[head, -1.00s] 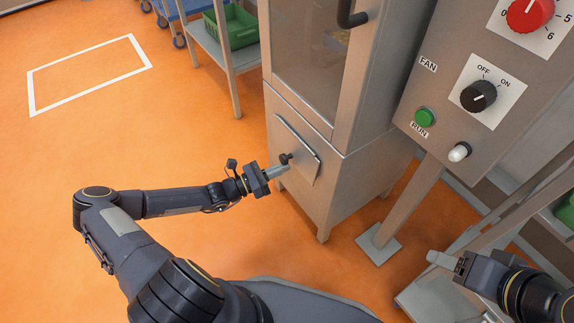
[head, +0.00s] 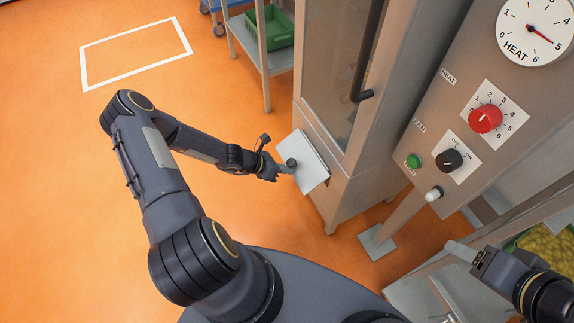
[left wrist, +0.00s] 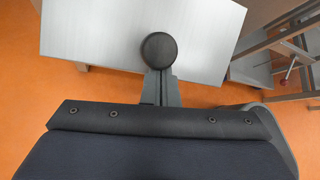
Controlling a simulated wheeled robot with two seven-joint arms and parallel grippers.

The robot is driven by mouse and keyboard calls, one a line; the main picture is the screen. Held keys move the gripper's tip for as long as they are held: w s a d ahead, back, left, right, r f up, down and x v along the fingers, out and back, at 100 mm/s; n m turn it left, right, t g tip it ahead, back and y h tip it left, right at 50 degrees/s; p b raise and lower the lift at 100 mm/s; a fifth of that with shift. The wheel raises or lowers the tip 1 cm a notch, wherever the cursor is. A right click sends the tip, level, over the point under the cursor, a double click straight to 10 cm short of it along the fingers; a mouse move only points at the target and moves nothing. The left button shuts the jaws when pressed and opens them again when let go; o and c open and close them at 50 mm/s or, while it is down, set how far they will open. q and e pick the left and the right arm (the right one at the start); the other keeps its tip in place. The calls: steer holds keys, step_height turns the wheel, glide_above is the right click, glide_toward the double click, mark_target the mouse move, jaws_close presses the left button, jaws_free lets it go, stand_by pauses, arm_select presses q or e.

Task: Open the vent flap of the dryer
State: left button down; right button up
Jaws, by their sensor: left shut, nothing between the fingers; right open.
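The dryer's vent flap (head: 312,168) is a pale metal panel low on the front of the dryer cabinet (head: 355,197). It stands tilted out from the front, with a dark gap along its edge. A round black knob (head: 291,162) sits on the flap. My left gripper (head: 285,169) is at the knob, shut with nothing held. In the left wrist view the knob (left wrist: 159,50) covers the fingertips, and the flap (left wrist: 105,35) fills the upper middle; contact cannot be told. My right gripper (head: 460,250) is open and empty at the lower right, away from the flap.
A control panel (head: 468,110) with a heat dial, red and black knobs and a green button is at the right. A shelf with a green crate (head: 270,28) stands behind. The orange floor (head: 60,180) at left is clear.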

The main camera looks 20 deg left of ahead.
arm_select(q)
steer(key=shift+s+a+r+p, duration=0.1)
steer(key=shift+r+p, duration=0.3)
steer(key=shift+r, duration=0.2)
arm_select(e)
steer(key=shift+r, duration=0.65)
